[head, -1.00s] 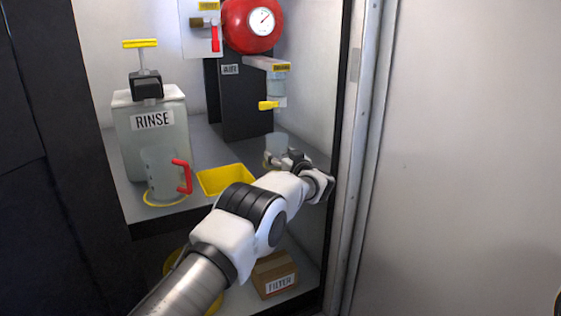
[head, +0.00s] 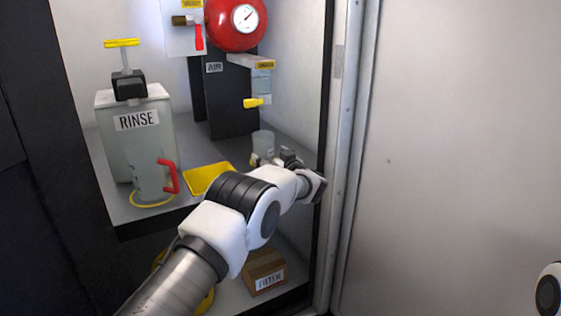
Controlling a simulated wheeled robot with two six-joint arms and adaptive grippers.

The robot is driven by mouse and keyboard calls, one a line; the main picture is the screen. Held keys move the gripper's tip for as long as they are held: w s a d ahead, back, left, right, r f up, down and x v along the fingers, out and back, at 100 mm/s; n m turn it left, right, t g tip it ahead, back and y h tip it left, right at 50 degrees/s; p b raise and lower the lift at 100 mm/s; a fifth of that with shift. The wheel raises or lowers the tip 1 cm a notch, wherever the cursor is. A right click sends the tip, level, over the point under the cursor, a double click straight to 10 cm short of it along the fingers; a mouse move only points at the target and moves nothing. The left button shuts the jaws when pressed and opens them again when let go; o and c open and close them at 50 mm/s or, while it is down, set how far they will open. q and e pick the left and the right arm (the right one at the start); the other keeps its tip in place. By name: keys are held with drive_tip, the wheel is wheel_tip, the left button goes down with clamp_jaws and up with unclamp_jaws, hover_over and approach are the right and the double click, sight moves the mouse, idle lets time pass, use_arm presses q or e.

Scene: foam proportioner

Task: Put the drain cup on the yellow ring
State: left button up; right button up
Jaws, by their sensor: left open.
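The drain cup, a small clear cup (head: 263,143), stands on the shelf at the right, below the drain valve. My left gripper (head: 271,160) is open around or just in front of the cup's lower part; contact cannot be made out. Its fingers hide the cup's base. A yellow ring (head: 152,205) lies on the shelf at the left, around the foot of a clear jug (head: 150,181) with a red handle. No other yellow ring shows on the shelf. My right gripper is not in view.
A yellow tray (head: 209,180) lies between jug and cup. The RINSE tank (head: 110,130) stands behind the jug. A yellow-handled drain valve (head: 257,102) hangs above the cup. The cabinet's right post (head: 335,180) is close to my left wrist. A FILTER box (head: 264,270) sits below.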

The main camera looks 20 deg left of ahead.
use_arm(q)
drive_tip(key=p+v, duration=0.2)
drive_tip(key=v, duration=0.8)
drive_tip(key=shift+p, duration=0.35)
